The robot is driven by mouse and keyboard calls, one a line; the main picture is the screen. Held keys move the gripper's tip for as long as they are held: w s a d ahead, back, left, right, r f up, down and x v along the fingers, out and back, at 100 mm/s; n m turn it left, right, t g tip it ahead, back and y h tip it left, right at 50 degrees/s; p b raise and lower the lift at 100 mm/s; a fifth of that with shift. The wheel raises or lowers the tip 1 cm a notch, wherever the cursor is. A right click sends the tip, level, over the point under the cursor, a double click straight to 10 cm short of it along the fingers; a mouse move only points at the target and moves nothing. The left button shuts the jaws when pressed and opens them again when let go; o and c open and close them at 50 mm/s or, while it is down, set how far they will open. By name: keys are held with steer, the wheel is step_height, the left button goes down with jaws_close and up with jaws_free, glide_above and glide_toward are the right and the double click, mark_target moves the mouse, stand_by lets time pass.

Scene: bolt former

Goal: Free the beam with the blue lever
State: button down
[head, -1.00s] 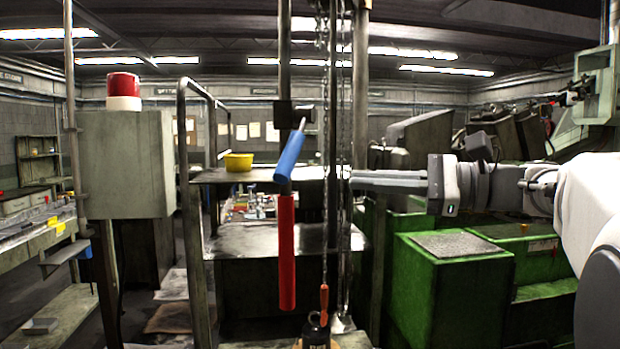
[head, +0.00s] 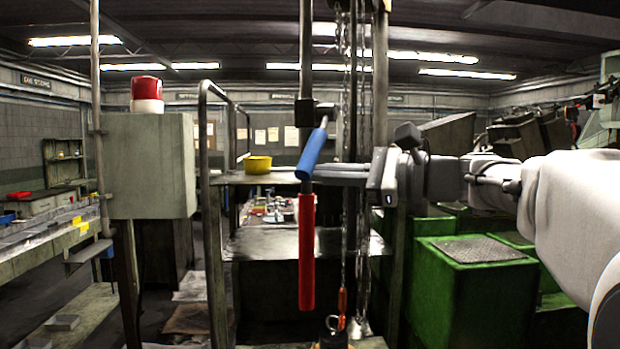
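The blue lever (head: 312,152) is a blue-sleeved handle that slants down and left from a dark pivot block on a vertical post (head: 306,60). A red-sleeved handle (head: 306,255) hangs straight down just below it. My gripper (head: 322,173) reaches in from the right at about the height of the lever's lower end. Its fingers point left and their tips are close to the lever; I cannot tell whether they touch it. The fingers are seen edge-on, so their opening is unclear. I cannot tell for sure which part is the beam.
Chains (head: 345,230) and vertical bars stand just right of the lever. A grey cabinet with a red beacon (head: 146,88) stands left. A green machine block (head: 475,290) stands at lower right, below my arm.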

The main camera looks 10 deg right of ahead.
steer(key=s+r, duration=0.1)
steer(key=r, duration=0.1)
steer(key=s+a+r+p, duration=0.1)
steer(key=s+r, duration=0.1)
steer(key=s+a+r+p, duration=0.1)
steer(key=r, duration=0.1)
steer(key=shift+s, duration=0.2)
steer(key=r+p, duration=0.4)
steer(key=r, duration=0.1)
steer(key=shift+s+a+p, duration=0.2)
steer(key=shift+s+p, duration=0.05)
steer(key=shift+p, duration=0.15)
steer(key=shift+w+d+r, duration=0.1)
steer(key=shift+r, duration=0.05)
steer(key=p+v, duration=0.1)
steer(key=v, duration=0.9)
